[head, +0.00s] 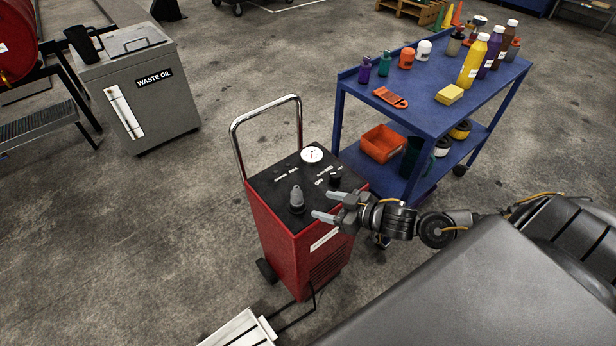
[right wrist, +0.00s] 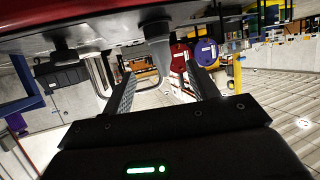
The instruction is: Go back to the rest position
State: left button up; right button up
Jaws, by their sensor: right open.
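My right gripper (head: 322,204) reaches in from the right over the top of a red machine (head: 305,245). Its two fingers are parted with nothing between them. A grey knob (head: 297,200) stands on the machine's black top panel, just left of the fingertips and apart from them. In the right wrist view the picture is upside down; the open fingers of the gripper (right wrist: 160,76) point toward a grey knob-like part (right wrist: 157,40) hanging from the top edge. My left gripper is not in view.
A blue cart (head: 425,115) with bottles, caps and an orange bin (head: 382,143) stands behind the gripper. A chrome handle (head: 236,140) rises from the machine. A grey waste oil bin (head: 150,100) stands at the upper left. The floor between is clear.

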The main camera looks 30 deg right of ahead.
jog(key=s+a+f+m+g+h, duration=0.1)
jog(key=s+a+f+g+h, duration=0.15)
jog(key=s, duration=0.35)
jog(key=s+a+f+m+g+h, duration=0.1)
jog(key=s+g, duration=0.2)
jog(key=s, duration=0.4)
jog(key=s+a+f+m+g+h, duration=0.1)
jog(key=s+a+f+g+h, duration=0.15)
jog(key=s, duration=0.35)
notch_tip(320, 180, down, 25)
jog(key=s+g, duration=0.1)
jog(key=g, duration=0.1)
jog(key=s+d+f+g, duration=0.1)
jog(key=s+d+f, duration=0.2)
jog(key=s+f, duration=1.3)
jog(key=shift+s+f, duration=0.35)
jog(key=shift+s, duration=0.15)
jog(key=shift+d, duration=0.1)
jog(key=shift+c, duration=0.5)
